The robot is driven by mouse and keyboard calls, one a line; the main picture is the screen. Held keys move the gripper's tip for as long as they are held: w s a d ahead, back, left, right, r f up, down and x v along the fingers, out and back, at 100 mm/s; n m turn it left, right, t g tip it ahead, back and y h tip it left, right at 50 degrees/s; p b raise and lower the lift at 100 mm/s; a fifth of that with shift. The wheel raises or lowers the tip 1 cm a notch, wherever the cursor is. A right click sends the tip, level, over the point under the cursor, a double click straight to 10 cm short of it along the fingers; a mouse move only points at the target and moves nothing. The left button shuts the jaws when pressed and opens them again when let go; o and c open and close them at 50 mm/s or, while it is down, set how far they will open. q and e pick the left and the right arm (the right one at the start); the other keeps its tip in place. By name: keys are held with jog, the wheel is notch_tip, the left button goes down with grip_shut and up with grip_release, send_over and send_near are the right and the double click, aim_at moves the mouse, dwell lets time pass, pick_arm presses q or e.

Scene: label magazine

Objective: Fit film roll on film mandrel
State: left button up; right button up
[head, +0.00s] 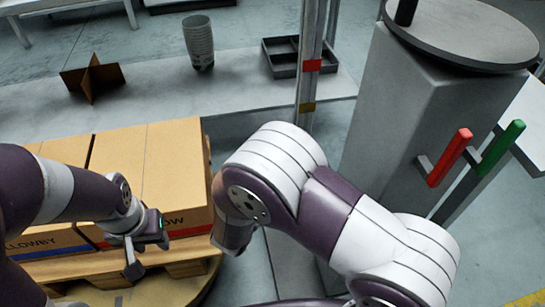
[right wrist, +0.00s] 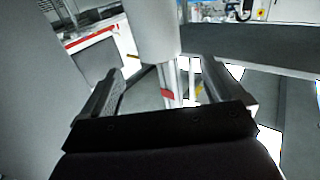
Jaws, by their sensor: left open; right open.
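A black upright post (head: 405,12) stands on a round grey disc (head: 460,35) on top of the grey cabinet, cut by the top edge; it may be the film mandrel. No film roll can be made out for sure in the head view. My left gripper (head: 146,252) is open and empty in front of the cartons. My right gripper is hidden in the head view; in the right wrist view (right wrist: 162,75) its fingers are spread. A pale rounded body (right wrist: 152,30) shows beyond and between them; I cannot tell whether it is the film roll.
Cartons (head: 150,165) sit on a wooden pallet (head: 185,255). Behind are stacked grey cups (head: 200,45), a brown crossed divider (head: 92,77) and a dark tray (head: 283,57). A metal post (head: 308,85) stands mid-view. Red (head: 450,157) and green (head: 502,147) handles project by the cabinet (head: 400,125).

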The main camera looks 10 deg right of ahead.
jog(key=v, duration=0.4)
jog(key=shift+p, duration=0.4)
